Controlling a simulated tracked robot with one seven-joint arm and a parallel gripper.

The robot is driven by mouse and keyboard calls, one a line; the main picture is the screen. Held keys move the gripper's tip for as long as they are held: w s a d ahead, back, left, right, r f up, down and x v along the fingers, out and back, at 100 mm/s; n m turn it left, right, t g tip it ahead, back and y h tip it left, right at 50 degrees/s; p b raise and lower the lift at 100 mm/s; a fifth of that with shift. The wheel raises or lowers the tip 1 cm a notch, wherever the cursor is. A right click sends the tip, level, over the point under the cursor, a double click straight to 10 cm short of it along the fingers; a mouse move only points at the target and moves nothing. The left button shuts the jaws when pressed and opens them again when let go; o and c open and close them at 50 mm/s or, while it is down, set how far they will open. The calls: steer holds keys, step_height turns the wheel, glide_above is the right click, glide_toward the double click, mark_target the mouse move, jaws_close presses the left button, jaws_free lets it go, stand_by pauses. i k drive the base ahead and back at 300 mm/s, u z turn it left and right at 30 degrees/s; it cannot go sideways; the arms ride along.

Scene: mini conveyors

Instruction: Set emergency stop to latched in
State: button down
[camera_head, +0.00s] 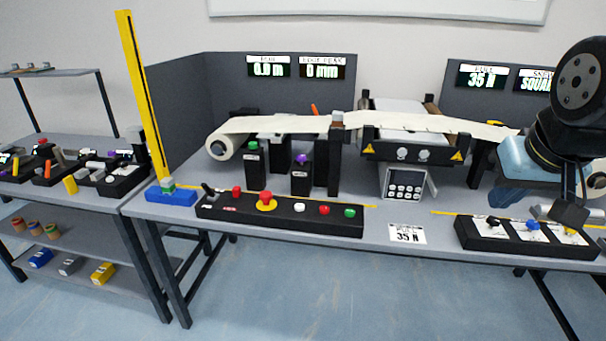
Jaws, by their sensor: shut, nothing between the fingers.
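The emergency stop (265,198) is a red mushroom button on a yellow round base. It sits on the long black control panel (217,209) at the front of the table. Whether it is latched cannot be told at this size. My gripper (570,217) is at the far right, above the right black panel, far from the emergency stop. It is shut and empty. My arm hides part of the table's right end.
The same panel holds a black lever (208,190) and several coloured buttons. A blue block (170,197) stands left of it by a yellow post (143,95). A right panel (483,236) has several knobs. A paper web machine (410,147) stands behind.

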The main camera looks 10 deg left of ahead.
mark_target(265, 196)
steer(key=k, duration=0.65)
steer(key=u, duration=0.65)
steer(key=i, duration=1.6)
steer(key=z, duration=0.55)
